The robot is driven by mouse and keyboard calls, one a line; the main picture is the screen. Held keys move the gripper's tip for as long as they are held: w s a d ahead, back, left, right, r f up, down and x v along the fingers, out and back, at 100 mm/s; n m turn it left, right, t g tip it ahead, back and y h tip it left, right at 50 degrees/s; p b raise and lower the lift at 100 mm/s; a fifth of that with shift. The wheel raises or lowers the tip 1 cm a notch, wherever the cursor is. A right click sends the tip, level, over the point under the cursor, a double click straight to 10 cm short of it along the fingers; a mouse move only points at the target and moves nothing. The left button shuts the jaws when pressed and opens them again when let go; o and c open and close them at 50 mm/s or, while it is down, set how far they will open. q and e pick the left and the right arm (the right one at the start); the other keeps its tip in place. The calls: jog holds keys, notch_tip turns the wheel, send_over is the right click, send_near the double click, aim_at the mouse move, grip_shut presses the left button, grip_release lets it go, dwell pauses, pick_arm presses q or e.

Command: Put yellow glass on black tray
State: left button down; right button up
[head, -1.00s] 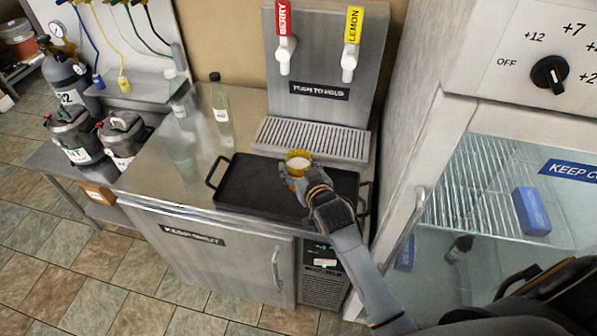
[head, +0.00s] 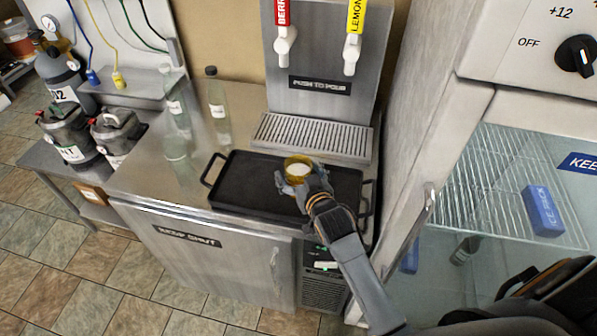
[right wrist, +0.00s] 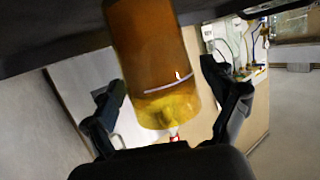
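The yellow glass (head: 298,170) is amber and see-through, with a pale content at its top. It stands upright on the black tray (head: 245,185), right of the tray's middle. In the right wrist view the glass (right wrist: 155,60) appears upside down, with its base against the dark tray surface. My right gripper (head: 303,181) is at the near side of the glass. In the right wrist view its two fingers are spread, with a gap on each side of the glass. The lower glass is partly hidden by the gripper in the head view. My left gripper is not in view.
The tray lies on a steel counter (head: 150,180) before a drip grate (head: 312,138) and a dispenser with berry (head: 285,40) and lemon (head: 352,50) taps. Clear bottles (head: 217,105) stand at the left. An open fridge with an ice pack (head: 543,210) is at the right.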

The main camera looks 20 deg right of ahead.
jog(key=shift+r, duration=0.2)
jog(key=shift+s, duration=0.2)
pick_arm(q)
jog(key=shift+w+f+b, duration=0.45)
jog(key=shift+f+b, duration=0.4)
pick_arm(e)
jog(key=shift+v, duration=5.85)
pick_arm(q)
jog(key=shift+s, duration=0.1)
